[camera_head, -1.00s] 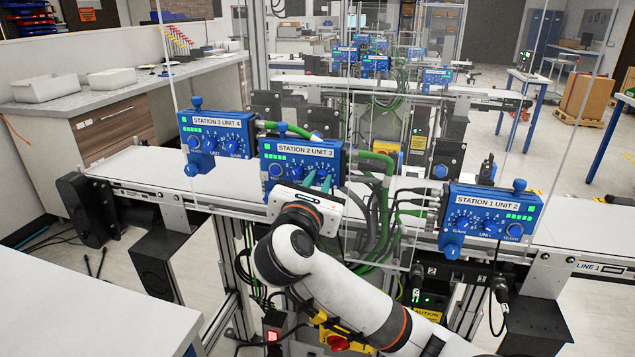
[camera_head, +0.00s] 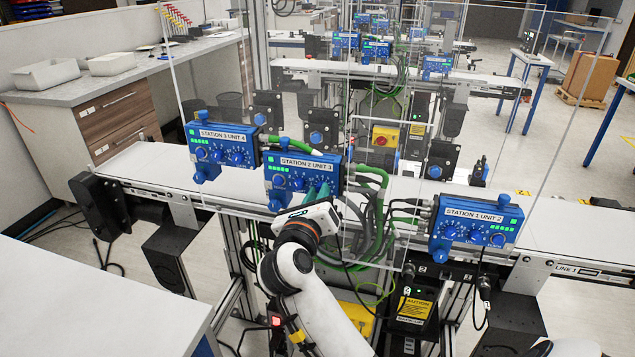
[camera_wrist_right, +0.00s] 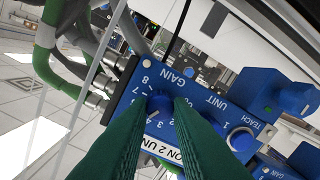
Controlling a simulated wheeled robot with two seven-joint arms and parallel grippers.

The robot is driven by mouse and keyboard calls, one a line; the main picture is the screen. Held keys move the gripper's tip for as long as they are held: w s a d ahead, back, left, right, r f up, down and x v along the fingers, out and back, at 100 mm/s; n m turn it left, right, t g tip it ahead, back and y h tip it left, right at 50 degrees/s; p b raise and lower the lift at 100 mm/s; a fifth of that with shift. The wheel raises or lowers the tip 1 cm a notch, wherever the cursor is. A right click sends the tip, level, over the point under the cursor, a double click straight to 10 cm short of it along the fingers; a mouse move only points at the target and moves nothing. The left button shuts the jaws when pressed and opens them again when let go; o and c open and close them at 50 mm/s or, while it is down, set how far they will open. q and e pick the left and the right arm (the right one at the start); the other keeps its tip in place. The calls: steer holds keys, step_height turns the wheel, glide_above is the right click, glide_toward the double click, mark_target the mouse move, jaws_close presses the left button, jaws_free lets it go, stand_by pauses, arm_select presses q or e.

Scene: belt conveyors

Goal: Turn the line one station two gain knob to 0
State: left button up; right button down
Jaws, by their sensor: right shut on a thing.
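The blue STATION 2 UNIT 3 box (camera_head: 280,182) stands at the line's middle. Its dark blue gain knob (camera_wrist_right: 158,103) sits between the green fingertips in the right wrist view, beside the word GAIN and a ring of white digits. My right gripper (camera_wrist_right: 160,108) is shut on this knob; it also shows in the head view (camera_head: 318,190), at the right part of the box front. The fingers hide part of the dial and label, and I cannot read the knob's pointer. My left gripper is not in view.
A second, unit knob (camera_wrist_right: 241,140) sits close beside the held one. The STATION 3 UNIT 4 box (camera_head: 222,150) is to the left and the STATION 1 UNIT 2 box (camera_head: 475,225) to the right. Green and grey cables (camera_head: 375,195) hang right of the middle box. Clear panels stand nearby.

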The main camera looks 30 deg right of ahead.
steer(key=shift+n+p, duration=0.7)
steer(key=c, duration=1.3)
jaws_free()
steer(key=shift+a, duration=0.1)
steer(key=v, duration=1.2)
steer(key=shift+f, duration=0.1)
